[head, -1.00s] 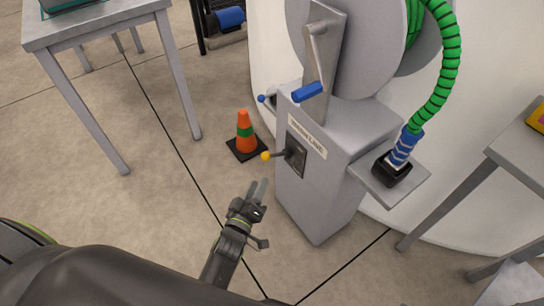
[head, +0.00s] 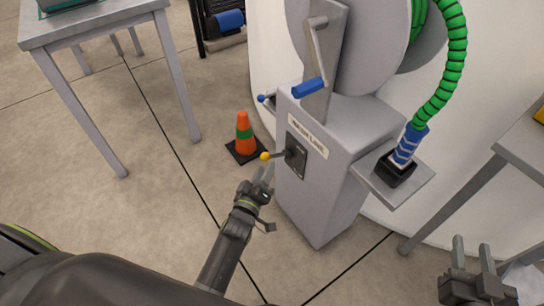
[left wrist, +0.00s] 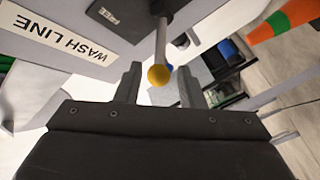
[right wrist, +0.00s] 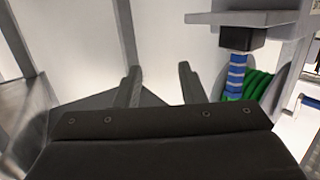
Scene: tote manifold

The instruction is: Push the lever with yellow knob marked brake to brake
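The lever's yellow knob (head: 264,156) sticks out to the left on a short stem from a dark plate (head: 296,155) on the grey reel cabinet's front. In the left wrist view the knob (left wrist: 158,75) appears between my two fingertips, apart from both; its exact depth is hard to tell. My left gripper (head: 264,173) is open and empty, just below the knob in the head view. No brake marking is legible. My right gripper (head: 471,250) is open and empty at the lower right, far from the lever; its fingers also show in the right wrist view (right wrist: 158,88).
The grey cabinet (head: 318,205) carries a WASH LINE label, a blue-handled crank (head: 308,87) and a blue-knobbed lever (head: 262,98). An orange cone (head: 244,135) stands close behind the yellow knob. A side shelf (head: 408,190) holds the green hose's end. Tables stand left and right.

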